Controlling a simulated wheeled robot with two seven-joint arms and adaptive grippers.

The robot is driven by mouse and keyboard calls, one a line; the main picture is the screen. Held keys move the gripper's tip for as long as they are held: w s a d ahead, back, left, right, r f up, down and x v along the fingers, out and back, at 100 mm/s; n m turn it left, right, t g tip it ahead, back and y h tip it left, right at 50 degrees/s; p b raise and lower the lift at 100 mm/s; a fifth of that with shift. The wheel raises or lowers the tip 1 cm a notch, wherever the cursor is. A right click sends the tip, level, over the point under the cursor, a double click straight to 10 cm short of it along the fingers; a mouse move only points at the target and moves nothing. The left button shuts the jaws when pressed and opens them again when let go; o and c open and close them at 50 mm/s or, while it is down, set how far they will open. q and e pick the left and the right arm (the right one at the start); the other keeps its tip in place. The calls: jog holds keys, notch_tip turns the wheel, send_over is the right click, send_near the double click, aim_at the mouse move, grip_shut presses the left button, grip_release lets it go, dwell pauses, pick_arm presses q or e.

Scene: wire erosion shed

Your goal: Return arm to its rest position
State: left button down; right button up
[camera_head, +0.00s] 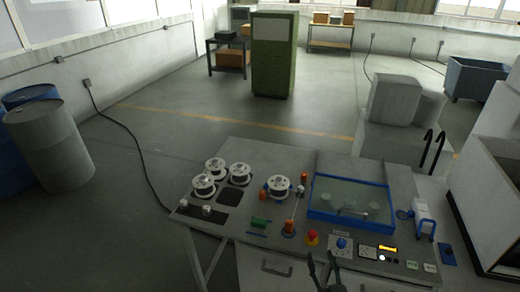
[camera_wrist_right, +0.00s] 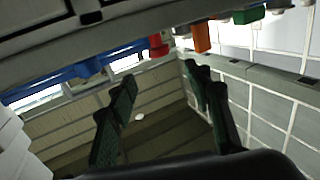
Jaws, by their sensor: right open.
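My right gripper (camera_head: 322,258) shows at the bottom centre of the head view, in front of the near edge of the grey workbench (camera_head: 225,226). In the right wrist view its two dark green fingers (camera_wrist_right: 160,82) stand apart with nothing between them. The wrist view looks past the fingers at a ribbed surface and wall, with the bench's blue and red parts tilted along the top. My left gripper is in neither view.
The bench holds several white spools (camera_head: 203,186), a blue-framed tank (camera_head: 350,215), a red button (camera_head: 312,237) and a control panel. A green cabinet (camera_head: 272,70) stands behind. Grey (camera_head: 48,145) and blue drums are at left. The floor between is open.

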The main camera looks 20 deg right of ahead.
jog(key=s+f+n+g+y, duration=0.1)
jog(key=s+f+g, duration=0.35)
jog(key=s, duration=0.35)
jog(key=s+a+f+g, duration=0.1)
jog(key=s+f+g, duration=0.35)
jog(key=s, duration=0.45)
jog(key=s+f+n+g+y, duration=0.1)
jog(key=s+f+g, duration=0.35)
jog(key=s, duration=0.35)
notch_tip(320, 180, down, 29)
jog(key=s+a+g, duration=0.1)
jog(key=s+g, duration=0.1)
jog(key=s+f+n+g, duration=0.1)
jog(key=s+f, duration=1.7)
jog(key=s, duration=0.1)
jog(key=shift+s+a+y, duration=0.25)
jog(key=shift+s+y, duration=0.05)
